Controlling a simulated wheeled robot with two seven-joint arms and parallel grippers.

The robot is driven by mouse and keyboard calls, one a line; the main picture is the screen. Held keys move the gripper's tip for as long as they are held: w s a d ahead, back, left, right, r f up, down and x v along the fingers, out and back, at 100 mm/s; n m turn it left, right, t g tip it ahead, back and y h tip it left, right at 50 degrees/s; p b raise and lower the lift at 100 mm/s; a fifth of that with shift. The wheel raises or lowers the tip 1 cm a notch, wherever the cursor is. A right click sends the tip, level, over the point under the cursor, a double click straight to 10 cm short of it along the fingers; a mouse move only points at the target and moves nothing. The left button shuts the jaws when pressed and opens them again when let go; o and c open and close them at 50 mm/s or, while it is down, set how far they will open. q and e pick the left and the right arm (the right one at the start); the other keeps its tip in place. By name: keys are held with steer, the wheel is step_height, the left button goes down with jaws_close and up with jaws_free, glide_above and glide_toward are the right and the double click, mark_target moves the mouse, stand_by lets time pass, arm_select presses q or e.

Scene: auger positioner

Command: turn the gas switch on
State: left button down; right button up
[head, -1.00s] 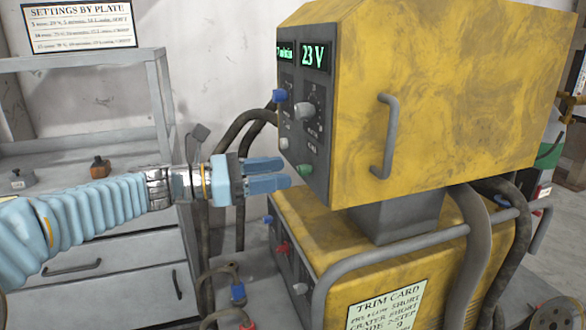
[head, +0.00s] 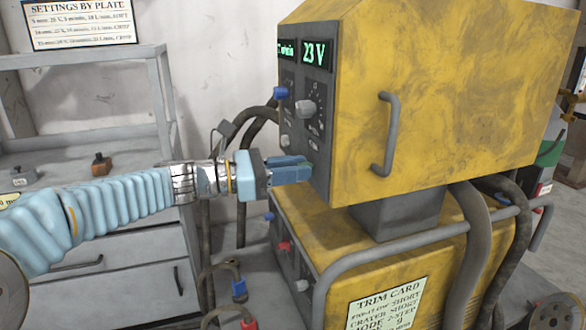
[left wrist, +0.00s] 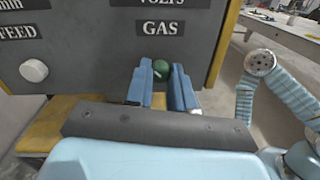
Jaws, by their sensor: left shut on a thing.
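The gas switch is a small green knob (left wrist: 161,67) under the GAS label on the dark front panel in the left wrist view. My left gripper (left wrist: 160,78) has one blue finger on each side of the knob and is shut on it. In the head view, the left gripper (head: 300,171) reaches the lower part of the panel of the yellow machine (head: 430,90). Its fingers hide the green knob there.
A blue knob (head: 281,93) and a pale dial knob (head: 306,108) sit above the gripper on the panel. A lit display (head: 315,54) reads 23 V. A white FEED knob (left wrist: 34,69) is to the left. Dark hoses (head: 245,125) hang behind the gripper.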

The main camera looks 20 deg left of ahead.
arm_select(q)
steer(key=shift+s+d+m+t+y+b, duration=0.1)
steer(key=shift+m+y+b, duration=0.15)
steer(key=shift+m+b, duration=2.45)
steer(key=shift+a+m+t+y+b, duration=0.1)
steer(key=shift+m+y+b, duration=0.1)
steer(key=shift+m+b, duration=2.4)
steer(key=shift+s+d+m+t+y+b, duration=0.1)
steer(key=shift+m+y+b, duration=0.15)
steer(key=shift+m+b, duration=2.45)
steer(key=shift+m+p, duration=0.4)
steer(key=shift+m, duration=0.3)
steer(key=c, duration=1)
jaws_free()
